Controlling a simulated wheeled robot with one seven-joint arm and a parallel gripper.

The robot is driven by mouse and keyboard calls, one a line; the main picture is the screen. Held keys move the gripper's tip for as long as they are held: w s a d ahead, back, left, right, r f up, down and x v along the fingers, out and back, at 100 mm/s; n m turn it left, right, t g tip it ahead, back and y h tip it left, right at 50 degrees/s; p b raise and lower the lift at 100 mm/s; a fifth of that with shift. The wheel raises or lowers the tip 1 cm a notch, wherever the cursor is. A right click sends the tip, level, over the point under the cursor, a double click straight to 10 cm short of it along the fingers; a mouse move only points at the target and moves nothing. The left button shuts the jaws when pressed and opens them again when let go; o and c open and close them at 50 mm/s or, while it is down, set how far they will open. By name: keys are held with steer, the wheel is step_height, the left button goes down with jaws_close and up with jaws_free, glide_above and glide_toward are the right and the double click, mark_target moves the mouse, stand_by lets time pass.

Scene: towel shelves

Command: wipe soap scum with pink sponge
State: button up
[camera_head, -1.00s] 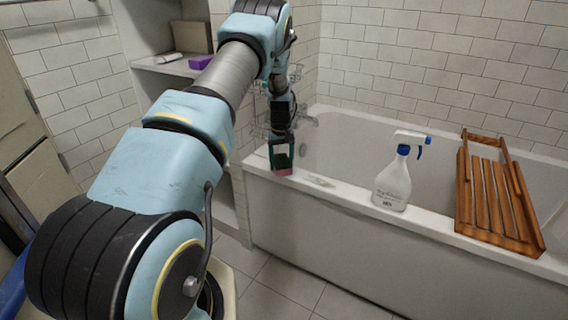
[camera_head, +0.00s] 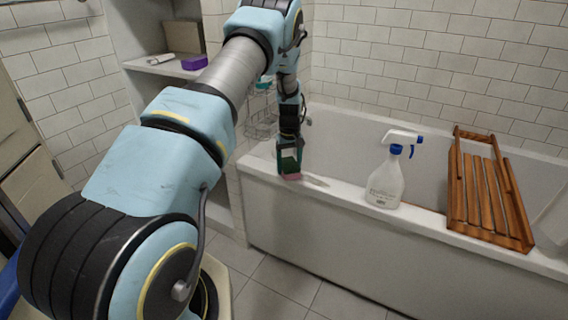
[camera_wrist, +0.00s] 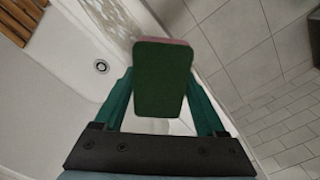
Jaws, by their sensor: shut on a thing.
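The sponge (camera_wrist: 163,78) is between the fingers of my gripper (camera_wrist: 163,90) in the wrist view, with a dark green face toward the camera and a pink edge at its top. In the head view my gripper (camera_head: 290,165) points down at the bathtub's front rim (camera_head: 340,192), shut on the sponge, whose pink lower edge (camera_head: 291,177) shows at the rim. I cannot tell whether it touches the rim. A faint greyish mark (camera_head: 316,181), perhaps the soap scum, lies on the rim just right of the sponge. The sponge hides part of the rim in the wrist view.
A white spray bottle (camera_head: 385,180) with a blue trigger stands on the rim to the right. A wooden rack (camera_head: 487,205) lies across the tub farther right. A wire basket (camera_head: 262,125) and a shelf with a purple box (camera_head: 194,62) are behind my arm.

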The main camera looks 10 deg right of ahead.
mark_target(303, 177)
steer(key=shift+s+d+f, duration=0.15)
steer(key=shift+s+d, duration=0.75)
steer(key=shift+d, duration=0.1)
steer(key=shift+s+d+f, duration=0.15)
steer(key=shift+s+d, duration=0.75)
steer(key=shift+d, duration=0.1)
steer(key=shift+s+d+r+p, duration=0.1)
steer(key=shift+s+d+p, duration=0.3)
steer(key=shift+s+d, duration=0.8)
steer(key=shift+s+d+r+p, duration=0.1)
steer(key=shift+s+d+p, duration=0.25)
steer(key=shift+s+d, duration=0.85)
steer(key=shift+s+d+f, duration=0.1)
steer(key=shift+s+d, duration=0.35)
steer(key=shift+d, duration=0.3)
steer(key=shift+s+d, duration=0.4)
steer(key=shift+d, duration=0.35)
steer(key=shift+w+r+p, duration=0.1)
steer(key=shift+r+p, duration=1.8)
steer(key=shift+r, duration=1.1)
step_height(303, 177, up, 3)
steer(key=shift+r+p, duration=0.1)
steer(key=shift+p, duration=0.85)
